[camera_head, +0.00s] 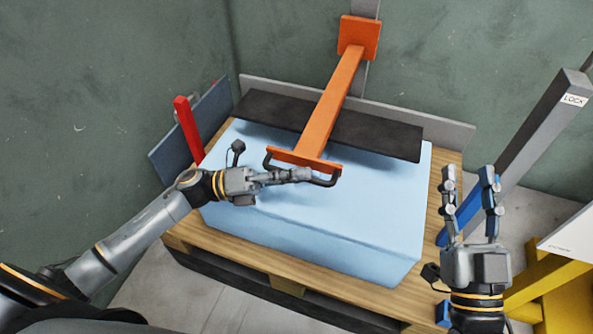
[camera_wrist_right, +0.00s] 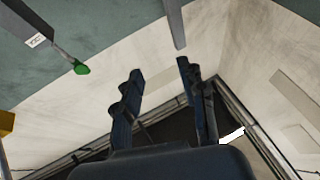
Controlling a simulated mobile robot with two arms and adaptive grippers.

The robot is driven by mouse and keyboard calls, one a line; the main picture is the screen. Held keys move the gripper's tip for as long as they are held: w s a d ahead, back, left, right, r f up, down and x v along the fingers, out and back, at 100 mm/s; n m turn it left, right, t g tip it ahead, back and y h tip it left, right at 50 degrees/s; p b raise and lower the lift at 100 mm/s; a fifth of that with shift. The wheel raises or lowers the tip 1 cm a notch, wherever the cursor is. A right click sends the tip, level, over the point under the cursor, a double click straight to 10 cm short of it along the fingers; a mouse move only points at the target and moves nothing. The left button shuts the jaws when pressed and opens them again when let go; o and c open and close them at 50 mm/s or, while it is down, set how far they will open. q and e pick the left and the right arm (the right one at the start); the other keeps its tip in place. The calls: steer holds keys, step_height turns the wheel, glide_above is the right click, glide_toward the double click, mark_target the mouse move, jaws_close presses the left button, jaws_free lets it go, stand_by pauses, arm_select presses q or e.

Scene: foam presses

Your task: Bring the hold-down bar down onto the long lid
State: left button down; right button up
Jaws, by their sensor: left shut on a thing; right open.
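The orange hold-down bar (camera_head: 330,104) runs from an orange block on the wall post toward me and ends in a plate with a black handle (camera_head: 326,181). It crosses above the long dark lid (camera_head: 385,135), which lies along the back of the light blue foam block (camera_head: 370,215). I cannot tell whether bar and lid touch. My left gripper (camera_head: 300,175) is shut on the black handle, over the foam. My right gripper (camera_head: 468,182) is open and empty, pointing up at the right of the foam; its fingers show in the right wrist view (camera_wrist_right: 160,85).
The foam rests on a wooden pallet (camera_head: 275,278). A red post (camera_head: 187,125) and a dark blue panel (camera_head: 212,110) stand at the left. A grey lever marked LOCK (camera_head: 545,120) rises at the right, near a yellow frame (camera_head: 565,290). Green walls close off the back.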

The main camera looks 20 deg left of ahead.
arm_select(q)
step_height(320, 180, down, 2)
steer(key=shift+f+b, duration=0.15)
steer(key=shift+b, duration=0.45)
arm_select(e)
steer(key=s+r+t+y, duration=0.1)
steer(key=s+r+t, duration=0.3)
steer(key=r, duration=0.1)
steer(key=shift+s+d+r+y, duration=0.15)
steer(key=shift+d+y, duration=0.05)
steer(key=shift+y, duration=0.1)
arm_select(q)
steer(key=c, duration=1.7)
jaws_free()
steer(key=shift+o, duration=0.2)
steer(key=v, duration=1.2)
steer(key=shift+a, duration=0.1)
